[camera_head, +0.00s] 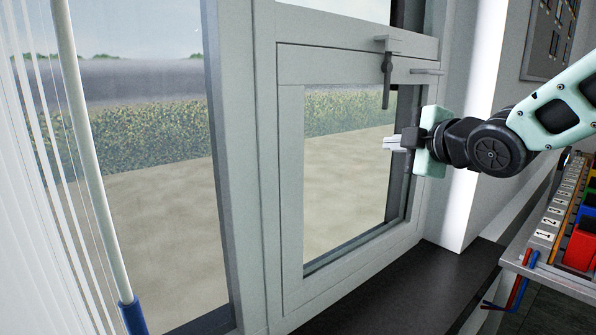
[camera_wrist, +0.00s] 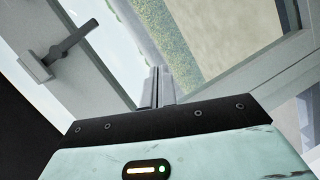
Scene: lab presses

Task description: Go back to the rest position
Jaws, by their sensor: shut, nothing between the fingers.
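My gripper (camera_head: 390,143) is shut and empty. It reaches in from the right, in front of the right side of a grey-framed window sash (camera_head: 290,190). The sash has a dark handle (camera_head: 387,82) at its upper right, pointing down, a little above my gripper and apart from it. In the wrist view, my gripper's fingers (camera_wrist: 158,88) are together in the middle, with the glass beyond them. The handle (camera_wrist: 70,45) shows there at the upper left, clear of the fingers. I cannot tell whether the sash is fully closed.
A bench (camera_head: 540,270) with numbered slots and coloured bins, including a red bin (camera_head: 580,248), stands at the right below my arm. White vertical blinds (camera_head: 35,230) and a pale pole with a blue end (camera_head: 92,150) are at the left. A dark sill (camera_head: 420,285) runs below the window.

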